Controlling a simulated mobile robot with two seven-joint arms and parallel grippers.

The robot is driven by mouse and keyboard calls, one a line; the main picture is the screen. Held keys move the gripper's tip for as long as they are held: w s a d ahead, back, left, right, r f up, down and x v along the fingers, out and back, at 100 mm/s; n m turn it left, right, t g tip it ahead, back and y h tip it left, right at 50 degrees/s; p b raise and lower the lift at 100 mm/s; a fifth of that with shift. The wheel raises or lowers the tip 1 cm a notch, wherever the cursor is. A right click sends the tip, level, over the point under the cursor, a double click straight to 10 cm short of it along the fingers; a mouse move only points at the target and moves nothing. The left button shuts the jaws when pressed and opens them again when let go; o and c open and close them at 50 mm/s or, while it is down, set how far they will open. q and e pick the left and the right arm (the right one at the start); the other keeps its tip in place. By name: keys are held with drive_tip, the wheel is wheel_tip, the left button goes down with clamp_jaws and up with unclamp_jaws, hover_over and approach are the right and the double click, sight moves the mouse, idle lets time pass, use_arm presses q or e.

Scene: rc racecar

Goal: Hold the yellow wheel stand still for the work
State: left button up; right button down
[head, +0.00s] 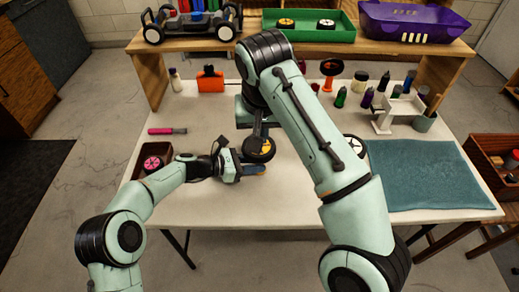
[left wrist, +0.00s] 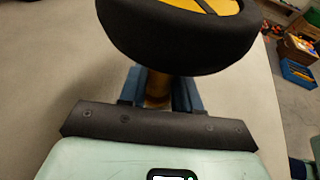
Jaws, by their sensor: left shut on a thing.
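The yellow wheel stand's post (left wrist: 157,88) shows in the left wrist view below a black tyre with a yellow hub (left wrist: 180,42). My left gripper (head: 252,170) comes in low from the left and is shut on the post, its blue fingers on both sides of it. In the head view the wheel (head: 260,152) sits just above the left fingers. My right gripper (head: 259,130) points down directly over the wheel. Its fingertips are partly hidden, so I cannot tell if it is open or touches the wheel. The stand's base is hidden.
A wooden box with a pink-hubbed wheel (head: 153,163) stands at the left. A pink-handled tool (head: 167,131) lies behind it. A white-hubbed wheel (head: 354,146) and a blue mat (head: 425,175) are at the right. Bottles and a white stand (head: 398,112) line the back right.

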idle(0.4)
use_arm(q)
drive_tip(key=o, duration=1)
drive_tip(key=shift+o, duration=0.2)
drive_tip(key=shift+a, duration=0.1)
drive_tip(key=v, duration=1.2)
